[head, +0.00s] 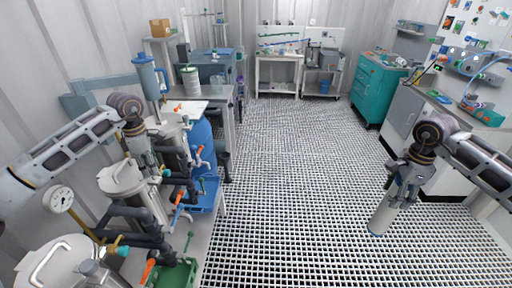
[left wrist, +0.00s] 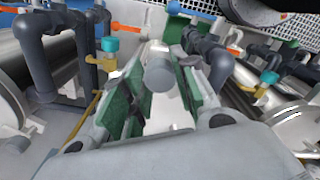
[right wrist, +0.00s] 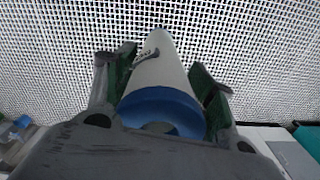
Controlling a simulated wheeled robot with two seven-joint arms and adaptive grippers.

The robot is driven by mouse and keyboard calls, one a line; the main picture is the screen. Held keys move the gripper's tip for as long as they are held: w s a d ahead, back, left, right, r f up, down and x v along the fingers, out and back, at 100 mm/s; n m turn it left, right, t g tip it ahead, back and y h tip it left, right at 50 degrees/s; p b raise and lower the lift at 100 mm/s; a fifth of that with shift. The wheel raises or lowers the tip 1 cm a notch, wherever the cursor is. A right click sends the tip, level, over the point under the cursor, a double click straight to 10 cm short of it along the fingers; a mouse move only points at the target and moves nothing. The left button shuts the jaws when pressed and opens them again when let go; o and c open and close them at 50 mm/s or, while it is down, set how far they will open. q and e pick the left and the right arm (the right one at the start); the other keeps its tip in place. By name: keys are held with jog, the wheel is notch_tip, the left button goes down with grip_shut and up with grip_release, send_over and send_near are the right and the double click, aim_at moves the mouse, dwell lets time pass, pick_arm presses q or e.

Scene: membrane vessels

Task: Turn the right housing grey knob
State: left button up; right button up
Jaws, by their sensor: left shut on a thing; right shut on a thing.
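My left gripper (head: 151,162) points down among the white-lidded housings on the left bench. In the left wrist view its green-padded fingers (left wrist: 155,95) are closed around a grey cylindrical piece, seemingly a grey knob (left wrist: 160,73). I cannot tell clearly which housing it belongs to. The housings are a far one (head: 172,134), a middle one (head: 118,178) and a near one (head: 40,262). My right gripper (head: 392,195) is shut on a white cylinder (head: 381,218) with a blue end (right wrist: 160,108), held over the floor.
Dark pipes (head: 135,212) with orange-handled valves and a pressure gauge (head: 60,199) crowd the left bench. A blue tank (head: 202,145) stands behind. A teal drawer cabinet (head: 377,85) and a counter are at right. The grating floor (head: 290,170) between is clear.

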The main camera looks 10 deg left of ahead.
pick_arm(q)
jog(key=n+p, duration=0.1)
jog(key=n, duration=0.4)
jog(key=shift+r, duration=0.1)
jog(key=shift+n+p, duration=0.45)
jog(key=shift+n, duration=2.05)
pick_arm(e)
jog(key=shift+r, duration=1.05)
pick_arm(q)
jog(key=shift+o, duration=0.2)
jog(key=shift+c, duration=0.2)
jog(key=o, duration=1.1)
jog(key=shift+c, duration=0.2)
notch_tip(320, 180, up, 12)
